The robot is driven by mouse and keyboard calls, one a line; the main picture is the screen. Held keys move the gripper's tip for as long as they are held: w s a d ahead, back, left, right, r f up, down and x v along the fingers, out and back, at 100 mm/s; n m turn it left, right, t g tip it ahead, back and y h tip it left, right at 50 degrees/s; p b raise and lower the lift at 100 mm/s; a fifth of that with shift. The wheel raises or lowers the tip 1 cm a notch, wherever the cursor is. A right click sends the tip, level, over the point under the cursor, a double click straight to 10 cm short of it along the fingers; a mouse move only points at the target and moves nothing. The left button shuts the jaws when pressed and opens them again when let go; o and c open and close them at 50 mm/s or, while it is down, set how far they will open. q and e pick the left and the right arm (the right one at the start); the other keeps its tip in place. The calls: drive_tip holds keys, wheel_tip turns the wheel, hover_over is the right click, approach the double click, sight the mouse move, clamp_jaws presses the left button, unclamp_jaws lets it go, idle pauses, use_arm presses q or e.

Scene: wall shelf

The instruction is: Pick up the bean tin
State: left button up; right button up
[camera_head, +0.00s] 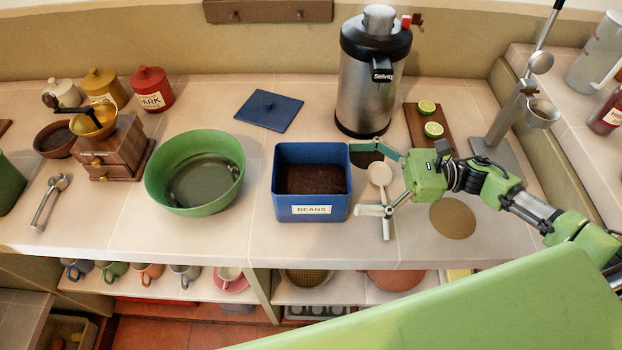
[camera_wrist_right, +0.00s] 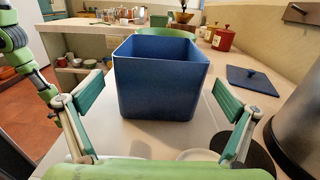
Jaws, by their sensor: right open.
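The bean tin (camera_head: 311,207) is a blue, open-topped square box with a "BEANS" label, upright on the counter and holding dark brown contents. My right gripper (camera_head: 369,182) is open and empty, just right of the tin, its fingers pointing at the tin's right side. In the right wrist view the tin (camera_wrist_right: 160,85) stands ahead, centred between the two spread fingers (camera_wrist_right: 160,98) and a little beyond them. No contact shows. A green and black arm part, apparently mine, shows at the left of the wrist view; no left gripper is seen.
A green bowl (camera_head: 194,200) stands left of the tin, a blue lid (camera_head: 269,110) behind it. A steel urn (camera_head: 373,90) and a board with lime halves (camera_head: 430,138) are behind my right gripper. A white spoon-like thing (camera_head: 380,176) lies near the fingers. The counter's front strip is clear.

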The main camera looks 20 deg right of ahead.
drive_tip(key=shift+x, duration=0.75)
drive_tip(key=shift+w+a, duration=0.2)
drive_tip(key=shift+w, duration=0.05)
drive_tip(key=shift+a+r+p, duration=0.1)
drive_tip(key=shift+a+p, duration=0.35)
drive_tip(key=shift+p, duration=0.2)
drive_tip(key=p+x, duration=0.2)
drive_tip(key=x, duration=0.1)
drive_tip(key=shift+a+r, duration=0.1)
drive_tip(key=shift+a, duration=0.1)
drive_tip(key=shift+w+a+p, duration=0.15)
drive_tip(key=shift+a+p, duration=0.15)
drive_tip(key=shift+a, duration=0.25)
use_arm(q)
drive_tip(key=r, duration=0.2)
drive_tip(key=w+r, duration=0.1)
drive_tip(key=r, duration=0.1)
drive_tip(key=shift+w+r, duration=0.15)
drive_tip(key=shift+w, duration=0.05)
use_arm(e)
drive_tip(key=shift+f, duration=0.25)
drive_tip(key=shift+d, duration=0.1)
drive_tip(key=c, duration=1.6)
drive_tip(key=shift+r, duration=0.15)
drive_tip(key=shift+c, duration=0.5)
